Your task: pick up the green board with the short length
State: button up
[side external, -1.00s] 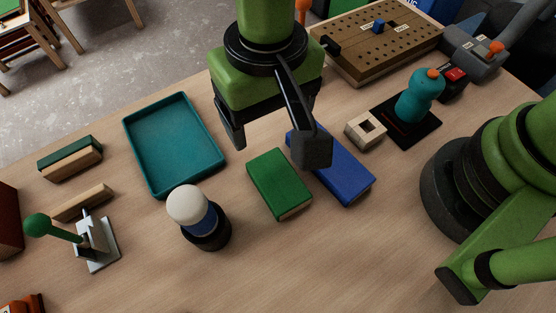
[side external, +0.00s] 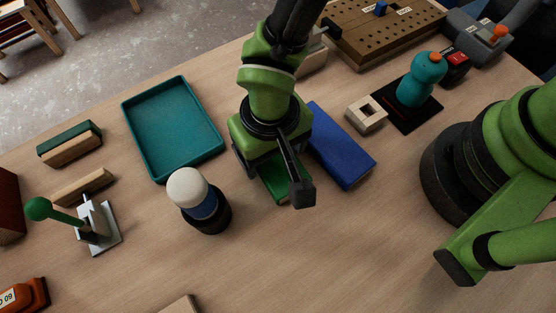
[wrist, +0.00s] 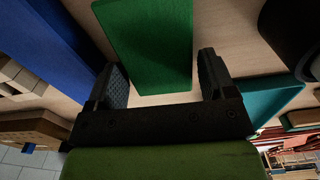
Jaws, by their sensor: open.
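The short green board (side external: 273,188) lies flat on the table, partly hidden under my gripper in the side view. In the wrist view the green board (wrist: 152,45) reaches in between the fingers, with bare table showing on both sides of it. My gripper (side external: 270,178) is open above the board, its fingers on either side of it; it also shows in the wrist view (wrist: 163,80). The fingers look apart from the board. A longer blue board (side external: 340,147) lies just to the right; it also shows in the wrist view (wrist: 45,45).
A teal tray (side external: 215,143) lies to the left. A white-topped dark cylinder (side external: 205,205) stands close by at lower left. A wooden block with a square hole (side external: 366,116) and a teal bottle-like object (side external: 419,82) stand to the right. The table in front is mostly clear.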

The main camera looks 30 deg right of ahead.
jog(key=c, duration=0.7)
jog(key=shift+r, duration=0.1)
